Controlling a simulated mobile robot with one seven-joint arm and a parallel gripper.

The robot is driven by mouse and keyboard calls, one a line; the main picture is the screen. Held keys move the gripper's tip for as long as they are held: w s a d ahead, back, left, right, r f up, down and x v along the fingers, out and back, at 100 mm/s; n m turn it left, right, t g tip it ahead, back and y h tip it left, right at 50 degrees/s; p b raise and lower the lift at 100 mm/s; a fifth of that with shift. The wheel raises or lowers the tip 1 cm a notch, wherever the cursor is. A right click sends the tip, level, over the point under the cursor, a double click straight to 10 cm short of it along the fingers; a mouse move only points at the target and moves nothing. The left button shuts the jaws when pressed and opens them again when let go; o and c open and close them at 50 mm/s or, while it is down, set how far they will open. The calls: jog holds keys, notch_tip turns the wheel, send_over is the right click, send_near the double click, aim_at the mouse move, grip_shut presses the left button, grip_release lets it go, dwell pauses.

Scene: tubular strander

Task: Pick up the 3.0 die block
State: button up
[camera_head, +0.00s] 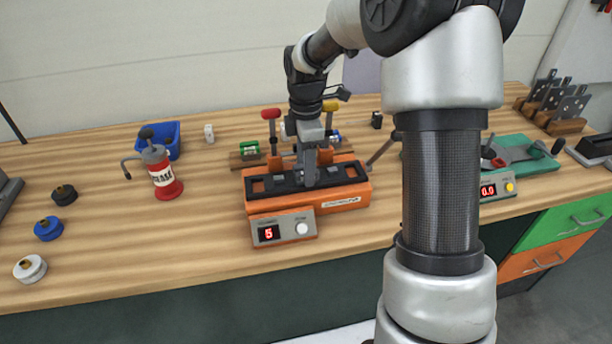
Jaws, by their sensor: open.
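I cannot read a 3.0 marking on any block, so I cannot tell which one is the 3.0 die block. Small blocks stand along the back of the bench: a white one (209,133), a green-framed one (249,148) and a black one (377,120). My gripper (309,178) points down over the black top of the orange device (345,196), near its middle. Its jaws are open, though the fingertips are small and partly merge with the device. I see nothing held in it.
A red grease can (161,174) and a blue bin (166,143) stand left of the device. Black, blue (48,229) and white spools lie further left. A green tray (520,156) and wooden racks (550,118) are at right. My arm hides the bench between.

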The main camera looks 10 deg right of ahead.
jog(key=shift+c, duration=0.5)
grip_shut()
jog(key=shift+r, duration=0.15)
